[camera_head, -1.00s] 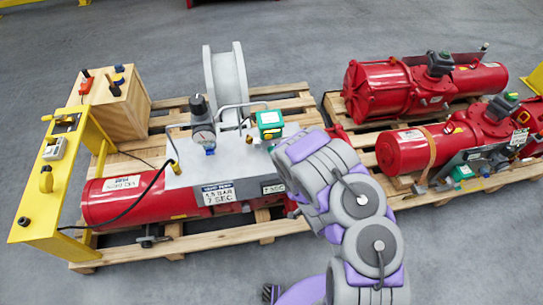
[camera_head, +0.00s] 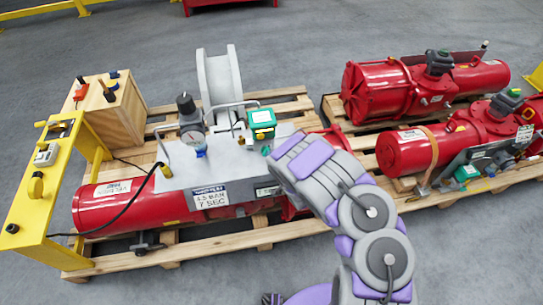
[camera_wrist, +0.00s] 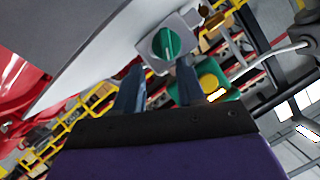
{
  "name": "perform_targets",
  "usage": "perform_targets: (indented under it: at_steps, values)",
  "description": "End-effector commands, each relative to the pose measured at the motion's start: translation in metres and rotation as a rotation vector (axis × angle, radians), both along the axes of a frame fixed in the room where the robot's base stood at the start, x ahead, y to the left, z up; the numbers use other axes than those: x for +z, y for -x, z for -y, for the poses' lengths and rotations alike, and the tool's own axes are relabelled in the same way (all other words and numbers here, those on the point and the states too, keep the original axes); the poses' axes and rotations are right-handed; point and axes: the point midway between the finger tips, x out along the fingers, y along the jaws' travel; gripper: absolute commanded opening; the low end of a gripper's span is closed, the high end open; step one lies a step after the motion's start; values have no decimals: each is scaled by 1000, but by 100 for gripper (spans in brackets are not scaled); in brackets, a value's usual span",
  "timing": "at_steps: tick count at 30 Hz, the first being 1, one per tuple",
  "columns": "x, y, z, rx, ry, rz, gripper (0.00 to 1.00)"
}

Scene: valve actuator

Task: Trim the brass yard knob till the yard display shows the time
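In the wrist view, a green box carries a round yellow knob (camera_wrist: 209,83), just right of my gripper's right finger. I cannot tell if this is the brass yard knob. My gripper (camera_wrist: 160,66) is open and empty, with its two dark fingers apart. A green slotted knob (camera_wrist: 168,43) on a grey square block lies beyond the fingertips. In the head view, the green box (camera_head: 262,118) stands on the grey plate of the near red actuator (camera_head: 120,205); my arm hides my fingers. A label (camera_head: 210,197) with BAR and SEC lines is on the plate's front. No lit time reading is legible.
A yellow stand (camera_head: 30,215) with knobs and a wooden crate (camera_head: 118,110) are at left. More red actuators (camera_head: 405,150) lie on a pallet at right. Grey floor is open behind.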

Motion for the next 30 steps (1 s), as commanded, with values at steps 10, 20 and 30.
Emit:
perform_targets:
  at_steps: [10, 20, 30]
  values:
    - [-11, -25, -17, 1, 2, 2, 39]
    - [-10, -29, -14, 0, -2, 2, 39]
    - [-11, -27, -18, 2, 2, 1, 10]
